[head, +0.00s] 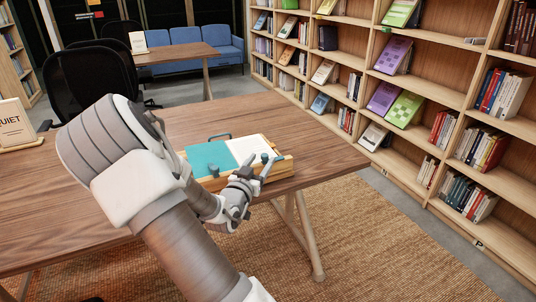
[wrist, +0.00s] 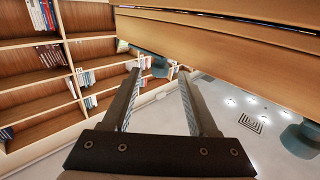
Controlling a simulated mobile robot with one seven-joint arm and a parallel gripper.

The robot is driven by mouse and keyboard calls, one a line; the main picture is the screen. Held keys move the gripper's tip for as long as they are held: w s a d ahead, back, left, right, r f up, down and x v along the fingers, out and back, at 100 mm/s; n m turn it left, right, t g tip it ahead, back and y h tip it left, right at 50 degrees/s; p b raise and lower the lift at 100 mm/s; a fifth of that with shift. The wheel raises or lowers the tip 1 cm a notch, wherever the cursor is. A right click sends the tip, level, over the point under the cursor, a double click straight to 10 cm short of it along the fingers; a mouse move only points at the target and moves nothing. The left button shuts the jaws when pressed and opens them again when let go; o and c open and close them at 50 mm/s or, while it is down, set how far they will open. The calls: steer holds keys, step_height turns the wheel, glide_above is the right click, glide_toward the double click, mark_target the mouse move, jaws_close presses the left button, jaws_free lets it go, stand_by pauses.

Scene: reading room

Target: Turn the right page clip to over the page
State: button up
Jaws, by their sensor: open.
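A wooden book stand (head: 278,171) sits near the right end of the table, holding a teal left page (head: 208,158) and a white right page (head: 248,148). A small dark teal right page clip (head: 265,157) shows at the stand's front edge by the white page; its exact turn is too small to tell. My gripper (head: 264,173) is at the stand's front right, close to this clip. The stand's wooden edge (wrist: 230,35) crosses the upper right there.
The wooden table (head: 90,220) is clear left of the stand, except for a "QUIET" sign (head: 14,125) at the far left. A black chair (head: 85,80) stands behind it. Bookshelves (head: 430,95) line the right wall, with open floor between.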

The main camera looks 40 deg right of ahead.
mark_target(266, 154)
steer(key=b+x, duration=0.1)
steer(key=x, duration=0.5)
steer(key=shift+w+d, duration=0.2)
steer(key=shift+d, duration=0.05)
jaws_close()
